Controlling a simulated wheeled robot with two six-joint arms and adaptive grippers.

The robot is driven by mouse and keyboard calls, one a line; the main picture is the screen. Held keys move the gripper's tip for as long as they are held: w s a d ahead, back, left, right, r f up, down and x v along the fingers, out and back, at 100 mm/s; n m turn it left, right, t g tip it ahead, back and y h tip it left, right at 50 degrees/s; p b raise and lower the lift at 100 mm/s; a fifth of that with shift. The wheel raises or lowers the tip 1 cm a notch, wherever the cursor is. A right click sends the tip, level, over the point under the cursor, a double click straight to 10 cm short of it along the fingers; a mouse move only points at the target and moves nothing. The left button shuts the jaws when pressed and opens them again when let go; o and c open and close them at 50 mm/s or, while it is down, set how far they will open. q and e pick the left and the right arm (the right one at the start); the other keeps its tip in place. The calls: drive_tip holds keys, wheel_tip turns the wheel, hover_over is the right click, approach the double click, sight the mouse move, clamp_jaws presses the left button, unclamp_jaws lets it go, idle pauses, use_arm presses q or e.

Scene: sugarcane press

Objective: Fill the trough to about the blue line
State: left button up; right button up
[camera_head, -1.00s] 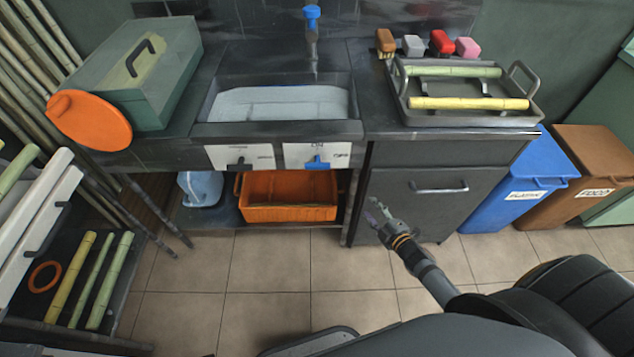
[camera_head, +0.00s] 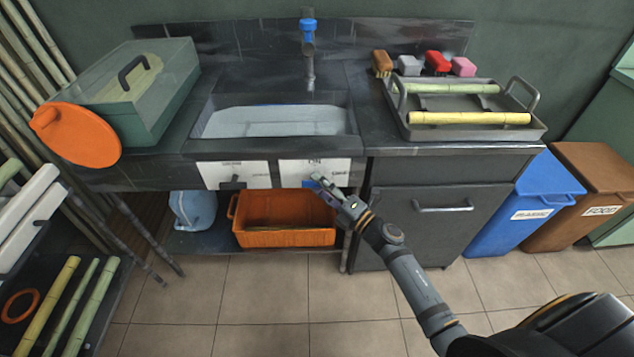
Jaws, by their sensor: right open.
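The trough (camera_head: 200,122) is the sink basin set in the dark counter, with pale water-like content inside. A short blue mark shows at its back wall. A blue-topped faucet (camera_head: 308,27) stands behind it. On the front are two white labelled panels, the left one (camera_head: 232,170) with a dark lever and the right one (camera_head: 300,168) marked "ON". My left gripper is out of view.
An orange crate (camera_head: 284,238) and a blue jug (camera_head: 195,208) sit under the counter. A tray (camera_head: 470,132) with cane pieces stands at right. A green box (camera_head: 150,90) and an orange disc (camera_head: 75,135) are at left. Blue and brown bins stand right of the cabinet.

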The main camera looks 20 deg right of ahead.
drive_tip(key=shift+w+a, duration=0.35)
drive_tip(key=shift+w, duration=0.25)
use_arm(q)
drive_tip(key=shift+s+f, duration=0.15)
use_arm(e)
clamp_jaws()
